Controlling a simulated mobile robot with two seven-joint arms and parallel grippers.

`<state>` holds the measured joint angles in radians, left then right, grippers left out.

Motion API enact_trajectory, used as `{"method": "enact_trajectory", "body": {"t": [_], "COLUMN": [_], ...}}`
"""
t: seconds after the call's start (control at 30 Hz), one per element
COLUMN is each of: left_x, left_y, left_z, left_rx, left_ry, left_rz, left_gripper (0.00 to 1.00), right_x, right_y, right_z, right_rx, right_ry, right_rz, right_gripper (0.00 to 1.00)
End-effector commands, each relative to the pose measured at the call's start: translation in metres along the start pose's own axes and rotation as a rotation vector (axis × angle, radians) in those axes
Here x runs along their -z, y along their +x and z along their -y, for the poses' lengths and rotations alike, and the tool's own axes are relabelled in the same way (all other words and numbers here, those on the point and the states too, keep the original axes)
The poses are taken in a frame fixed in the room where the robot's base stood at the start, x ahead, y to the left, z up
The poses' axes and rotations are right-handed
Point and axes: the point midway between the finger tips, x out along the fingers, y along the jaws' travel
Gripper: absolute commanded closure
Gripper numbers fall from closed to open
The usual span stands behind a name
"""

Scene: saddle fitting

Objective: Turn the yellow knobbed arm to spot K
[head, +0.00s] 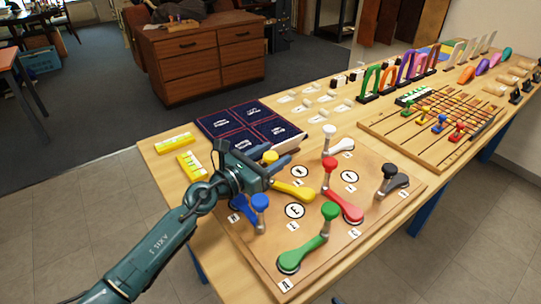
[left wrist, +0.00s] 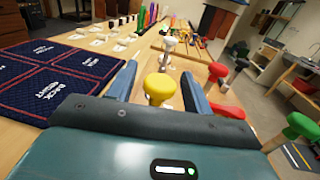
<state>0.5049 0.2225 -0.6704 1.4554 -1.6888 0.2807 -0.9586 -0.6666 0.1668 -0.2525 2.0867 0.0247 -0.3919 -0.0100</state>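The yellow knobbed arm (head: 293,190) lies on the wooden board (head: 250,235), its yellow knob (head: 270,157) at the upper left end. In the left wrist view the yellow knob (left wrist: 160,88) stands between my spread fingers, with gaps on both sides. My left gripper (head: 276,166) is open around the knob and partly hides the arm's post in the head view. Round lettered spots show on the board; one by the yellow arm (head: 299,171) looks like K, but the print is small. My right gripper is not in view.
Blue (head: 260,203), red (head: 345,207), green (head: 305,254), white (head: 335,147) and dark grey (head: 394,183) knobbed arms share the board. The blue one is close below my left gripper. A navy cloth mat (head: 222,125) lies behind; a wire-and-bead board (head: 385,125) is farther right.

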Motion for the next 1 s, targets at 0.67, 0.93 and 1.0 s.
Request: {"method": "enact_trajectory", "body": {"t": [0.67,0.93,1.0], "left_x": [0.002,0.003,0.002], "left_y": [-0.073,-0.120,-0.126], "left_z": [0.000,0.000,0.000], "left_rx": [0.000,0.000,0.000], "left_ry": [0.001,0.001,-0.001], "left_rz": [-0.004,-0.002,-0.001], "left_gripper": [0.49,0.49,0.49], "right_x": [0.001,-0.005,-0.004], "right_y": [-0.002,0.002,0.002], "right_z": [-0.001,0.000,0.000], "right_rx": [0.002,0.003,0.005], "right_ry": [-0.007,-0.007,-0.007], "right_rz": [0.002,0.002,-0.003], "right_gripper": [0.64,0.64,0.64]}}
